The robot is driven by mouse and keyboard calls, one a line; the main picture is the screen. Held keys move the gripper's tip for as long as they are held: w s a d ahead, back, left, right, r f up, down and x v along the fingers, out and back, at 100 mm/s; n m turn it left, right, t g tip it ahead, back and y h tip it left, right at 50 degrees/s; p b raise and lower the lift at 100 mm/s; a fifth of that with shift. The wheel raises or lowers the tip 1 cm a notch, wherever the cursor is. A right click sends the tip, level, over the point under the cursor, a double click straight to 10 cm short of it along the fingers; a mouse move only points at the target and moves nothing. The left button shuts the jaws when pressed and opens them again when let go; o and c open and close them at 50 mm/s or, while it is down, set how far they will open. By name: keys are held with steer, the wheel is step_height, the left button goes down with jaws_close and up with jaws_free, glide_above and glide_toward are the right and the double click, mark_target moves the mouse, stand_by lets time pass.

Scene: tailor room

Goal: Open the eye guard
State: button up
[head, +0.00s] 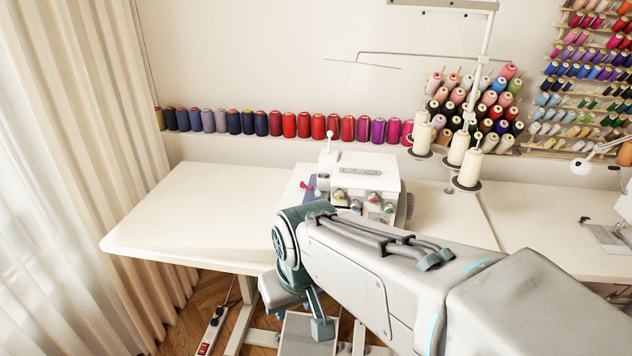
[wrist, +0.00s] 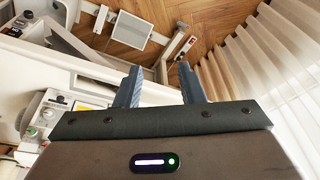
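The white overlock sewing machine (head: 372,183) stands on the white table, with coloured dials on its front. The eye guard cannot be made out; my arm covers the lower part of the machine in the head view. Part of the machine (wrist: 45,112) also shows at the left edge of the wrist view. My gripper (wrist: 160,84) is open and empty, its two fingers apart, with floor and table edge behind them. In the head view the gripper hangs at the table's front edge, left of and in front of the machine, pointing down.
The table (head: 190,212) is clear left of the machine. Thread cones (head: 458,148) on a stand rise behind its right side. A row of spools (head: 290,125) lines the wall. A curtain (head: 85,150) hangs at left. A pedal (wrist: 130,30) and power strip (wrist: 186,47) lie below.

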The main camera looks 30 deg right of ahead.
steer(key=w+a+f+m+t+y+b, duration=0.2)
steer(key=w+f+t+b, duration=0.15)
steer(key=w, duration=0.85)
steer(key=m+t+h+b, duration=0.6)
steer(key=m+t+h, duration=0.1)
steer(key=h, duration=0.8)
glide_toward(317, 194)
steer(key=shift+g, duration=0.25)
steer(key=x, duration=0.4)
steer(key=b+x, duration=0.1)
steer(key=x, duration=0.4)
steer(key=shift+r+b, duration=0.2)
steer(key=shift+b, duration=0.1)
